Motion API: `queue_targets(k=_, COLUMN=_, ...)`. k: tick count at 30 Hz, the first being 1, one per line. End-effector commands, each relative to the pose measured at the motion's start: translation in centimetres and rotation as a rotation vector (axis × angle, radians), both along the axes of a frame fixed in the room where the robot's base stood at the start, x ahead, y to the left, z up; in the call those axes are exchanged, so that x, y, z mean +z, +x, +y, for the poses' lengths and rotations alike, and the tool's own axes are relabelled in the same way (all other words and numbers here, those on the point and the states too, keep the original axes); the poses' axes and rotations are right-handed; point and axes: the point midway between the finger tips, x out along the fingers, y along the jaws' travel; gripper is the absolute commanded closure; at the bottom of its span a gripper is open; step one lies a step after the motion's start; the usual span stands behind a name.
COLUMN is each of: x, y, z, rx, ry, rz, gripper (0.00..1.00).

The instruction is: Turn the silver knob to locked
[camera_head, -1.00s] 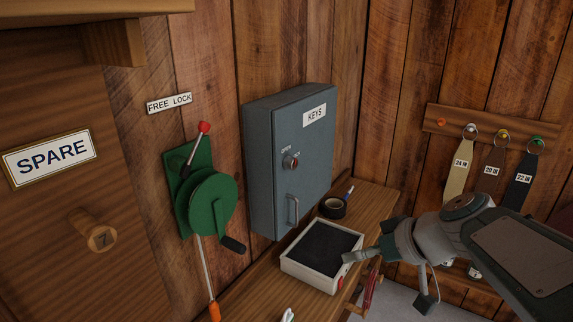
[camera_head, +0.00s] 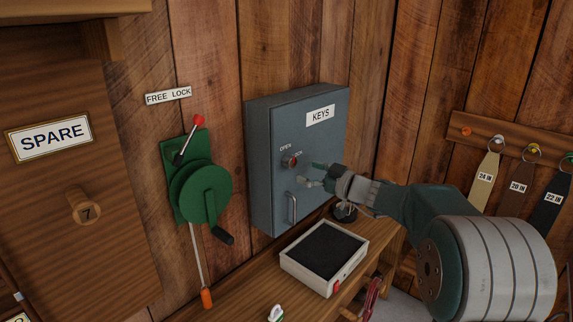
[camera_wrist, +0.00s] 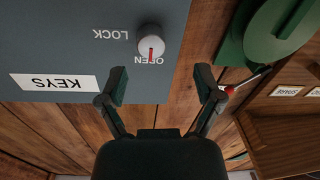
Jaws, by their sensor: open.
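The silver knob (camera_head: 291,161) sits on the front of a blue-grey key cabinet (camera_head: 325,143). In the wrist view, which is upside down, the knob (camera_wrist: 150,43) is round and pale, and its red pointer line points at the word OPEN. The word LOCK (camera_wrist: 110,34) is printed beside it. My gripper (camera_head: 310,174) is open, just right of the knob in the head view and apart from it. In the wrist view the open fingers (camera_wrist: 161,83) have nothing between them, and the knob lies beyond their tips.
A cabinet handle (camera_head: 292,208) is below the knob. A green winch (camera_head: 203,190) with a red-tipped lever stands to the left. A tray with a dark pad (camera_head: 325,250) and a tape roll (camera_head: 344,213) sit on the bench below. Straps (camera_head: 484,180) hang at right.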

Motion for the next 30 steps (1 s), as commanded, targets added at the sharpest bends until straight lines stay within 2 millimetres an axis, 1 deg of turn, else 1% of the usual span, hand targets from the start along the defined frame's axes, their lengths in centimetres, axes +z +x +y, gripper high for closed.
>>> queue_targets(k=1, x=-0.1, y=0.6, z=0.5, rx=0.001, ry=0.004, rz=0.001, gripper=0.16)
queue_targets(k=6, x=0.1, y=2.4, z=2.2, rx=-0.001, ry=0.010, rz=0.000, gripper=0.16)
queue_targets(k=13, x=0.0, y=4.0, z=5.1, rx=-0.002, ry=0.006, rz=0.002, gripper=0.16)
queue_targets(k=18, x=0.0, y=4.4, z=6.0, rx=-0.002, ry=0.003, rz=0.002, gripper=0.16)
queue_targets(k=23, x=0.0, y=4.4, z=5.7, rx=-0.003, ry=0.004, rz=0.002, gripper=0.16)
queue_targets(k=24, x=0.0, y=4.4, z=5.7, rx=-0.003, ry=0.005, rz=0.001, gripper=0.19)
queue_targets(k=26, x=0.1, y=4.4, z=5.5, rx=-0.002, ry=0.006, rz=0.002, gripper=0.46)
queue_targets(k=27, x=0.1, y=4.4, z=5.4, rx=-0.002, ry=0.008, rz=0.002, gripper=0.64)
queue_targets(k=29, x=0.1, y=4.4, z=5.3, rx=-0.002, ry=0.008, rz=0.002, gripper=0.91)
queue_targets(k=30, x=0.1, y=4.4, z=5.3, rx=-0.002, ry=0.008, rz=0.002, gripper=0.98)
